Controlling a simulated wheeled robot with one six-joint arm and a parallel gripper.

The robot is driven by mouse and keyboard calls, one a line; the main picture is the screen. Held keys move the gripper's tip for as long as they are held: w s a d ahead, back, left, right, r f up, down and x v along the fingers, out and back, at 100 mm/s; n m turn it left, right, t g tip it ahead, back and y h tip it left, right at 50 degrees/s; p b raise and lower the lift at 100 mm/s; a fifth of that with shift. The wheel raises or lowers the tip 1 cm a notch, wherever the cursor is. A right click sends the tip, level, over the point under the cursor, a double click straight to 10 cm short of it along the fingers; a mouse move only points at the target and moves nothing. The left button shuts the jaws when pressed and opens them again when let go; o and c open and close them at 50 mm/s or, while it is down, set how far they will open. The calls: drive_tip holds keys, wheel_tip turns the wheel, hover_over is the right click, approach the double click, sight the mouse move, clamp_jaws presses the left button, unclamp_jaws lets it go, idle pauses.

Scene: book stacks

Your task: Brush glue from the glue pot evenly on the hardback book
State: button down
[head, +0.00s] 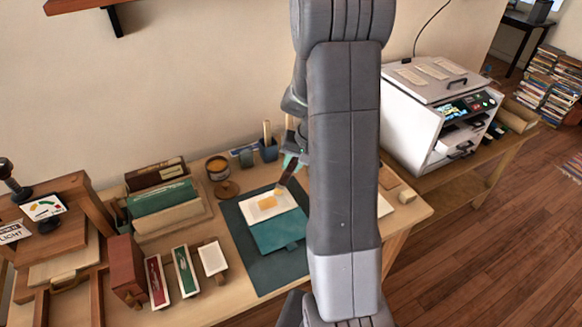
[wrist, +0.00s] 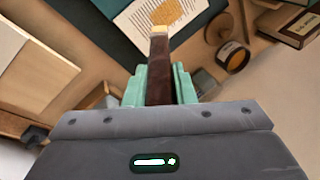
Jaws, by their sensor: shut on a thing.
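The hardback book lies open on a dark mat (head: 245,245), with a pale page (head: 285,201) and a teal cover (head: 278,233). An ochre patch (head: 267,202) shows on the page. My gripper (head: 292,162) is shut on a brush (head: 286,178) with a brown handle, partly hidden by my arm.
A round lid (head: 227,189) lies by the pot. A rack of books (head: 165,210) and several small bound books (head: 185,271) stand left of the mat. A blue cup (head: 268,150) stands behind. A white machine (head: 430,105) is at the right.

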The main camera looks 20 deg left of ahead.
drive_tip(key=shift+w+r+p, duration=0.15)
drive_tip(key=shift+r+p, duration=0.3)
drive_tip(key=shift+r, duration=0.45)
drive_tip(key=shift+r+p, duration=0.8)
drive_tip(key=shift+r, duration=0.65)
drive_tip(key=shift+f, duration=0.1)
